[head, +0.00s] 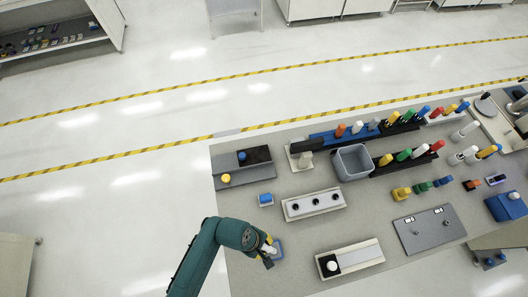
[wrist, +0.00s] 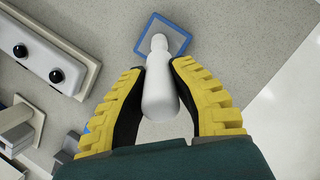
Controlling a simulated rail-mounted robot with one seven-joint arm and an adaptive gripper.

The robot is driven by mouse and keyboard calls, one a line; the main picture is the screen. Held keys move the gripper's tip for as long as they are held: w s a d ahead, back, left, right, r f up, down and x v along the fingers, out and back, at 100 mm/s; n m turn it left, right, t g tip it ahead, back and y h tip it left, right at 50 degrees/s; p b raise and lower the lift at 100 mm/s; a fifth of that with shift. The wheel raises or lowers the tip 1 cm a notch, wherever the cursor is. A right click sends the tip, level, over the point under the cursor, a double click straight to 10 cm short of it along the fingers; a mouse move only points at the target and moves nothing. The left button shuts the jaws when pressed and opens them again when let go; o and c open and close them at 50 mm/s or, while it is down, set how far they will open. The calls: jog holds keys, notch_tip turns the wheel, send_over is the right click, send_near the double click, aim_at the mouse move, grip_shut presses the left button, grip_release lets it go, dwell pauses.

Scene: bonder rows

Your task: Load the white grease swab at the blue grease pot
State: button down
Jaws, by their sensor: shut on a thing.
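The white grease swab (wrist: 160,95) is held between the yellow, black-lined fingers of my gripper (wrist: 164,100). Its thick body is in the jaws and its narrower rounded end points up the wrist picture. That end overlaps a square blue-rimmed holder with a grey inside (wrist: 180,34); I cannot tell whether they touch. In the head view my gripper (head: 269,252) is low at the bench's near left, beside the same blue-rimmed square (head: 279,245). A small blue block (head: 266,200) stands farther back. No label shows which of these two is the blue grease pot.
A pale strip with several black round parts (head: 313,203) lies to the right of the blue block. A white-knobbed fixture (head: 349,258) is right of my gripper. A grey bin (head: 352,162) and rows of coloured handles stand behind. Bare bench lies around the blue-rimmed square.

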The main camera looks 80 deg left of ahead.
jog(key=shift+s+d+f, duration=0.1)
dwell(0.3)
notch_tip(320, 180, up, 7)
jog(key=p, duration=0.8)
dwell(0.6)
